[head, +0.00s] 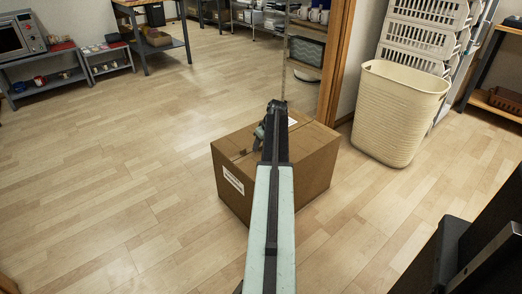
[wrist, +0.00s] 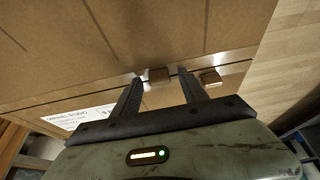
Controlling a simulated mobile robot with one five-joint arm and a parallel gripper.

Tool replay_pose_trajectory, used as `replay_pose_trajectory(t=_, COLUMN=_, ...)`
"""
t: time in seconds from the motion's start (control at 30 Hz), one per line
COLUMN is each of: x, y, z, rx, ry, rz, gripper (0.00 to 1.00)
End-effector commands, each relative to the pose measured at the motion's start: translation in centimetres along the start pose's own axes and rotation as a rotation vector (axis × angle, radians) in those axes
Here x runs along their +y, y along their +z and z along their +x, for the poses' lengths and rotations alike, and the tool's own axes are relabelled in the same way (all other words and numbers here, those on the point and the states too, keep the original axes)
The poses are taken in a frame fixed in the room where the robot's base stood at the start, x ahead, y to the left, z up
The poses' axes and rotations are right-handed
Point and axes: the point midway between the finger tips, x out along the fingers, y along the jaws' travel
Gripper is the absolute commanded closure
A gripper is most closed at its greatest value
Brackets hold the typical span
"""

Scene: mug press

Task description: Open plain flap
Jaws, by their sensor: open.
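A brown cardboard box (head: 318,160) stands on the floor in the middle of the head view. Its top looks closed, with a seam (head: 240,155) showing left of my arm. A white printed label is on its left side face. My gripper (head: 262,132) is over the top, and my arm hides part of the box. In the wrist view the box's cardboard (wrist: 150,30) fills the upper part. My gripper (wrist: 160,76) is open, with both fingers pointing at a pale edge line and two small brown tabs (wrist: 158,74). I cannot tell whether the fingers touch, or which flap is plain.
A cream bin (head: 398,115) and stacked white baskets (head: 425,35) stand at the right, past a wooden door frame (head: 338,60). Low shelves with mugs (head: 50,82) and a workbench (head: 160,45) are at the back left. The floor left of the box is clear.

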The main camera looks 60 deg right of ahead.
Motion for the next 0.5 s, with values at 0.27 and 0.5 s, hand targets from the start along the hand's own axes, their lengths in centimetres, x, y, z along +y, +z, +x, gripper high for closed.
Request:
replay_pose_trajectory(t=0.27, x=-0.05, y=-0.07, z=-0.16, rx=0.000, ry=0.000, rz=0.000, gripper=0.88)
replay_pose_trajectory(t=0.5, x=-0.09, y=-0.08, z=-0.15, rx=0.000, ry=-0.001, rz=-0.001, gripper=1.00)
